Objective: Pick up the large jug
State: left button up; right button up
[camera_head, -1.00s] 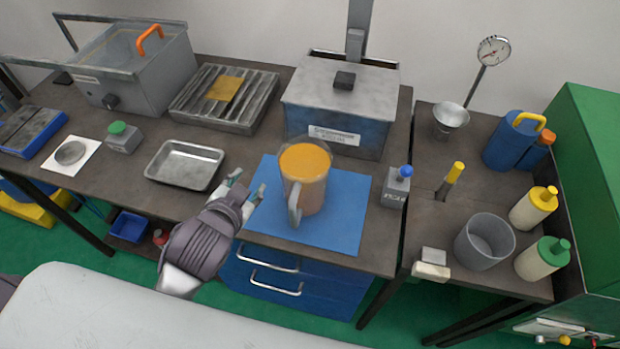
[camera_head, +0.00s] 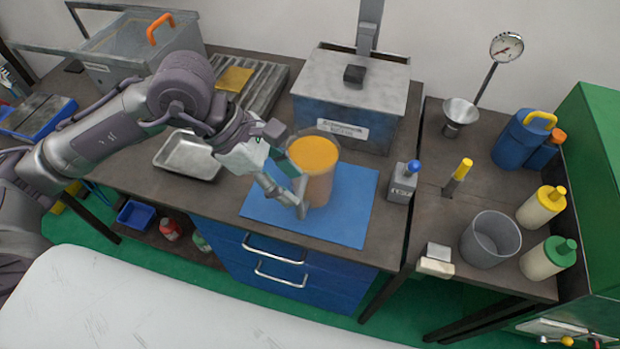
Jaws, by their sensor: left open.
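The large jug (camera_head: 319,179) stands upright on the blue mat (camera_head: 350,220). It is clear, with orange contents that show at the top. Its handle, at the front left, is largely hidden behind my gripper. My left gripper (camera_head: 287,178) is at the jug's left side, with its fingers open and one finger in front of the handle area. I cannot tell whether the fingers touch the jug. My right gripper is not in view.
A grey cup (camera_head: 490,240) stands on the right table.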

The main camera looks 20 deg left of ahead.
pick_arm(q)
jog(key=w+a+y, duration=0.1)
jog(key=a+y, duration=0.1)
jog(key=a, duration=0.2)
jog(key=p, duration=0.2)
send_near(300, 216)
jog(key=d, duration=0.1)
jog(key=shift+t, duration=0.3)
jog(key=x, duration=0.3)
jog(key=p+x, duration=0.1)
jog(key=x, duration=0.2)
jog(key=shift+w+d+f, duration=0.15)
jog(key=shift+w+f, duration=0.1)
jog(key=shift+w+d+f, duration=0.1)
jog(key=shift+d+f, duration=0.05)
jog(key=shift+f, duration=0.35)
grip_shut()
